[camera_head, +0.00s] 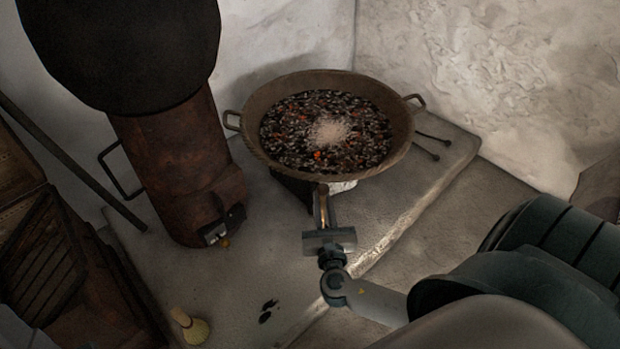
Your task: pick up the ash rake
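I cannot make out a clear ash rake. A long dark rod (75,163) slants down at the left, beside the rusty stove; no rake head shows on it. Two thin dark rods with knobbed ends (430,148) lie on the ledge right of the pan; their far parts are hidden. My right gripper (321,192) reaches in from the lower right, its fingers just below the pan's front rim. The fingers look close together and overlap in this view, so their opening is unclear. No held object shows. My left gripper is out of view.
A wide two-handled pan (265,148) of dark coals and pale ash stands on the stone ledge (265,240). A rusty stove (180,160) stands to its left. A small pale brush-like object (192,328) lies at the bottom. Walls close off the back.

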